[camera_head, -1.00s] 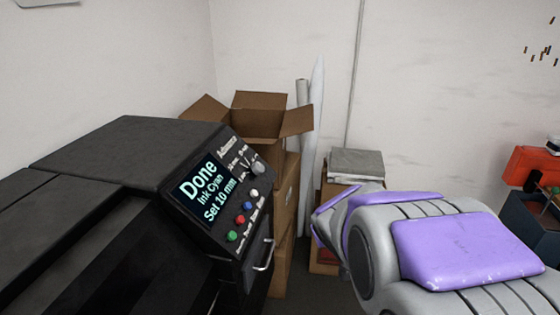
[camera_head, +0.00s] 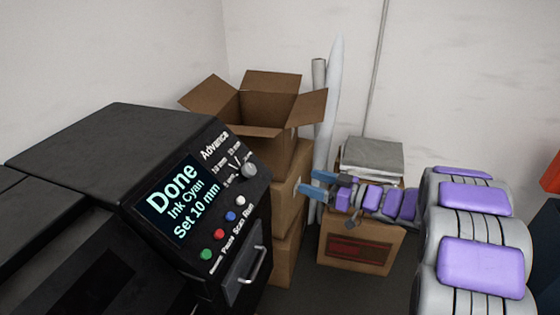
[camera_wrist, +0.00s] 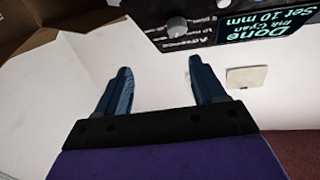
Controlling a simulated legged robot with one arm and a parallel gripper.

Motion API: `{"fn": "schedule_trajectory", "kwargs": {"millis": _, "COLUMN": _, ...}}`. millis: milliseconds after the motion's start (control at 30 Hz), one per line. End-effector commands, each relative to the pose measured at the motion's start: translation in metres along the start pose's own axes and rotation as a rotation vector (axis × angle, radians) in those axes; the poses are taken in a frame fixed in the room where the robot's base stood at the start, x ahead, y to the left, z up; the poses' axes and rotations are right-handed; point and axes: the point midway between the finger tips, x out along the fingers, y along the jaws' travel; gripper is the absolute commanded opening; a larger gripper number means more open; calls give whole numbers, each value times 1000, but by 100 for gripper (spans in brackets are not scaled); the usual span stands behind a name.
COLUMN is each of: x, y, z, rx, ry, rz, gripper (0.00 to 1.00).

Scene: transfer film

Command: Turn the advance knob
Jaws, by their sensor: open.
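The advance knob (camera_head: 249,170) is a grey dial at the upper right of the black printer's slanted panel, under the word "Advance". It also shows upside down at the top of the wrist view (camera_wrist: 176,27). The panel screen (camera_head: 178,205) reads "Done, Ink Cyan, Set 10 mm". My gripper (camera_head: 310,183) is to the right of the knob, apart from it, with its blue fingers toward the panel. In the wrist view my gripper (camera_wrist: 160,75) shows two blue fingers spread apart with nothing between them.
Coloured buttons (camera_head: 220,233) run along the panel's lower edge, above a drawer handle (camera_head: 257,265). An open cardboard box (camera_head: 262,110) on stacked boxes stands behind the panel. White rolls (camera_head: 328,130) and a box with a grey stack (camera_head: 371,156) stand behind my arm.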

Motion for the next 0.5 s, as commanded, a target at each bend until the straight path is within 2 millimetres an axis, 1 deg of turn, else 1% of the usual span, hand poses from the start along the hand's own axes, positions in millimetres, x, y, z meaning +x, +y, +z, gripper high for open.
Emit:
{"fn": "schedule_trajectory", "kwargs": {"millis": 33, "x": 2, "y": -8, "z": 2, "rx": 16, "ry": 13, "rz": -38, "gripper": 69}}
{"fn": "schedule_trajectory", "kwargs": {"millis": 100, "x": 2, "y": -18, "z": 2, "rx": 33, "ry": 30, "rz": -78, "gripper": 69}}
{"fn": "schedule_trajectory", "kwargs": {"millis": 167, "x": 3, "y": -22, "z": 2, "rx": 42, "ry": 36, "rz": -97, "gripper": 69}}
{"fn": "schedule_trajectory", "kwargs": {"millis": 367, "x": 9, "y": -20, "z": 2, "rx": 50, "ry": 47, "rz": -106, "gripper": 69}}
{"fn": "schedule_trajectory", "kwargs": {"millis": 500, "x": 27, "y": -19, "z": 2, "rx": 53, "ry": 51, "rz": -107, "gripper": 69}}
